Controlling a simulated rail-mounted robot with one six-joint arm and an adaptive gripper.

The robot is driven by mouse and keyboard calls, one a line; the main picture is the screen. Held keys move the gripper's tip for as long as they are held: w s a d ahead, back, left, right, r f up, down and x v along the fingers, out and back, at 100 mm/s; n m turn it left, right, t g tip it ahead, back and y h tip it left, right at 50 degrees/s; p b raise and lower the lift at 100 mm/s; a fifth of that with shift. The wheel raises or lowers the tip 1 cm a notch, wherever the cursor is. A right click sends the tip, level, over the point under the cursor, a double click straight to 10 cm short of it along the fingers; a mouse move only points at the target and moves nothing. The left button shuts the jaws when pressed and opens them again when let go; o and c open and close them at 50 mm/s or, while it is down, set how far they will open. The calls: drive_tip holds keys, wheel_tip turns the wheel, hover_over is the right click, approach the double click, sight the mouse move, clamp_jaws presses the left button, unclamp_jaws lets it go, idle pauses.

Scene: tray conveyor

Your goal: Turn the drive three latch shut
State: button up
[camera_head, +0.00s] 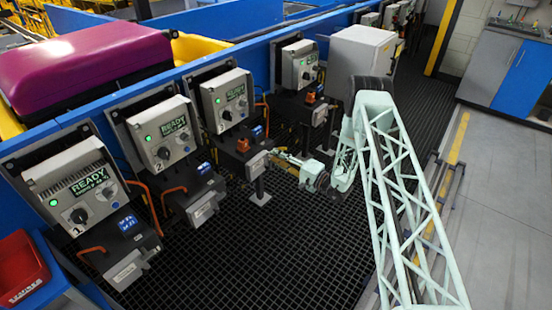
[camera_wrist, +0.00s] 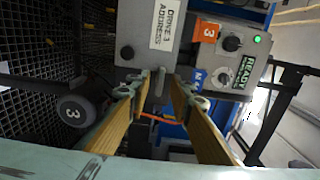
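The drive three unit (camera_head: 225,98) is the third grey control box from the left in the head view, with a green light and a READY display. In the wrist view its grey lower box (camera_wrist: 140,40) carries a "DRIVE 3 ADDRESS" label. A small grey upright tab (camera_wrist: 160,80), which looks like the latch, sticks out from that box. My gripper (camera_wrist: 159,88) has its two fingertips on either side of this tab, apart from each other, with narrow gaps showing. In the head view my gripper (camera_head: 281,155) is at the front of the box; contact cannot be told.
An orange plate marked 3 (camera_wrist: 208,30) is beside the label. Drive two (camera_head: 160,135) and drive one (camera_head: 78,185) stand left along the blue wall. The black grid floor (camera_head: 270,250) in front is clear.

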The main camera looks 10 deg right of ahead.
drive_tip(key=v, duration=1.1)
drive_tip(key=shift+s+d, duration=0.2)
drive_tip(key=shift+s, duration=0.1)
drive_tip(key=shift+r, duration=0.1)
idle(0.3)
